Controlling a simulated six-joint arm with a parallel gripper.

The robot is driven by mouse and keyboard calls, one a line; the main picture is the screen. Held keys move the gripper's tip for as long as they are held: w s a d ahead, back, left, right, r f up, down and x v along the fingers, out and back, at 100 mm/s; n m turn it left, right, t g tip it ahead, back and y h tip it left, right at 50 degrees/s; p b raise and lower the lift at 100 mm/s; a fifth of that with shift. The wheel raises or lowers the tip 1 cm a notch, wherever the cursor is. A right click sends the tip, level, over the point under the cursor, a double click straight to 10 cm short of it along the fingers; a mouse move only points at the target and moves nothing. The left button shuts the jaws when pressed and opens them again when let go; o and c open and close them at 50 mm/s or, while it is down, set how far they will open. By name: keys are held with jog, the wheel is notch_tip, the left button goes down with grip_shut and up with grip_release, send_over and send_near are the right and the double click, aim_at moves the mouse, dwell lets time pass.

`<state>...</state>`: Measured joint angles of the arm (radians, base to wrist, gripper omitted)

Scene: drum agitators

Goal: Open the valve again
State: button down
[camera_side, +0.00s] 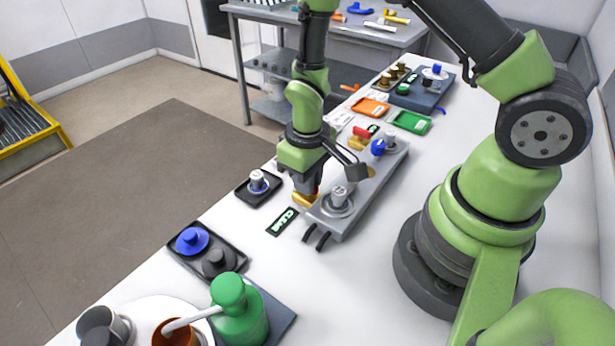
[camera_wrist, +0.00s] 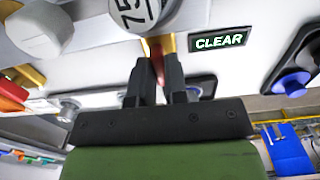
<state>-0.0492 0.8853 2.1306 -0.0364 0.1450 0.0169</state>
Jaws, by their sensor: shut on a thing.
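The valve shows a brass body (camera_side: 304,201) at the near left edge of a grey panel (camera_side: 378,190) in the side view. Its red handle (camera_wrist: 158,66) stands between my fingers in the wrist view, with brass (camera_wrist: 166,43) just beyond it. My gripper (camera_side: 308,190) points down at this valve and is shut on the red handle; in the wrist view the fingertips (camera_wrist: 159,75) are on either side of it. My gripper hides most of the handle in the side view. A second brass valve with a red handle (camera_side: 361,132) is farther along the panel.
A knob marked 75 (camera_wrist: 137,10) sits close beside the valve. A black CLEAR label (camera_side: 283,221) lies just in front. A dark tray with a grey knob (camera_side: 258,181) is to the left. A green bottle (camera_side: 238,312) and dark tray (camera_side: 207,250) stand nearer the camera.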

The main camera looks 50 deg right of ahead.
dwell(0.5)
jog(key=c, duration=1.1)
grip_release()
jog(key=shift+c, duration=0.2)
notch_tip(320, 180, up, 10)
jog(key=s+r+m+t+y, duration=0.1)
jog(key=s+r+m+t, duration=0.1)
jog(key=s+r, duration=0.4)
jog(key=s+a+r+m+t+y, duration=0.1)
jog(key=s+r+t, duration=0.4)
jog(key=r, duration=0.7)
jog(key=shift+s+a+m, duration=0.2)
jog(key=shift+s+m, duration=0.3)
jog(key=shift+s, duration=0.05)
